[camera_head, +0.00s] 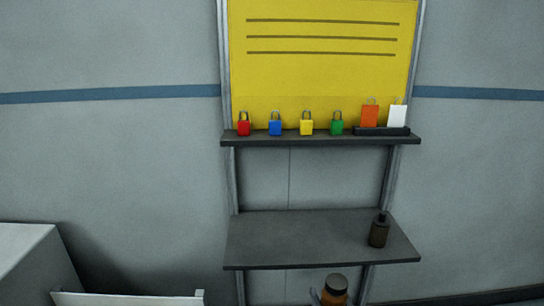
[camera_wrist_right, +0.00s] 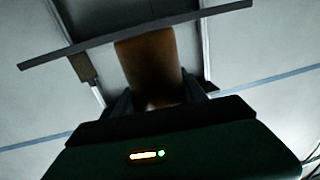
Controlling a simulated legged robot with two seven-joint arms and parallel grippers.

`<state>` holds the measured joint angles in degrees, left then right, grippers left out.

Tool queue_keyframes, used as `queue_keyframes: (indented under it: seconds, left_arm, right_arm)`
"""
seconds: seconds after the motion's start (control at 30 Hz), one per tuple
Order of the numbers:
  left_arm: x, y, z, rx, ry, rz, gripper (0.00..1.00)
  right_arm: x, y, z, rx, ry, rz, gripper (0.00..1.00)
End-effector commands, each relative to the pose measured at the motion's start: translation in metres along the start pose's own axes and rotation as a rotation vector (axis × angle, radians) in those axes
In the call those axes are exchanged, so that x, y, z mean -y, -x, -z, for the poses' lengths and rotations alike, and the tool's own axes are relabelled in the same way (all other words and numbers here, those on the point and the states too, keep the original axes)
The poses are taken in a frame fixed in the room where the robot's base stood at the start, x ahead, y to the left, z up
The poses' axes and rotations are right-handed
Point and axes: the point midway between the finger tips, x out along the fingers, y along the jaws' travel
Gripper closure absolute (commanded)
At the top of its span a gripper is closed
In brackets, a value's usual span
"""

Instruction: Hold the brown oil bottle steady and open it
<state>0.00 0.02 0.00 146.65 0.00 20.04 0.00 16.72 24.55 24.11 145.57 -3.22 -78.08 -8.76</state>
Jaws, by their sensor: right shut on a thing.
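In the right wrist view the same bottle (camera_wrist_right: 150,65) is a brown block between my dark fingers (camera_wrist_right: 160,100). A second, darker brown bottle (camera_head: 378,233) stands upright on the right of the lower shelf; it also shows, upside down, in the right wrist view (camera_wrist_right: 82,68). My left gripper is not in view.
The lower shelf (camera_head: 290,240) is bare left of the darker bottle. The upper shelf (camera_head: 270,140) holds several coloured padlocks and a dark holder (camera_head: 380,131) with orange and white tags. A yellow board (camera_head: 320,75) is behind. A white box (camera_head: 25,255) stands at the left.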

Motion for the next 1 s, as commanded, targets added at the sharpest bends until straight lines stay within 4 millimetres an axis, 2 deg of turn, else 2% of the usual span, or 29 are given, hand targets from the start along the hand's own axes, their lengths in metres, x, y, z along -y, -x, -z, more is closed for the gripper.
queue_keyframes:
  seconds: [0.23,0.4,0.67,0.7,0.87,1.0]
  left_arm:
    - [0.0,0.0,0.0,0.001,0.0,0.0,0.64]
    - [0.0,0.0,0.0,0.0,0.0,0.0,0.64]
    - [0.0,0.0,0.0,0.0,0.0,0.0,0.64]
    - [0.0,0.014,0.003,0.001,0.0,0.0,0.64]
    - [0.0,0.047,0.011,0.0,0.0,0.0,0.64]
    - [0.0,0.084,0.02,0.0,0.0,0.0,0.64]
  right_arm:
    - [-0.026,0.007,-0.058,0.005,-0.005,-0.051,1.0]
    - [-0.043,0.023,-0.103,0.005,-0.003,-0.095,1.0]
    - [-0.058,0.052,-0.15,0.008,0.003,-0.151,1.0]
    - [-0.058,0.051,-0.135,0.002,0.005,-0.151,1.0]
    - [-0.058,0.051,-0.1,0.002,0.006,-0.149,1.0]
    - [-0.057,0.05,-0.062,0.003,0.006,-0.149,1.0]
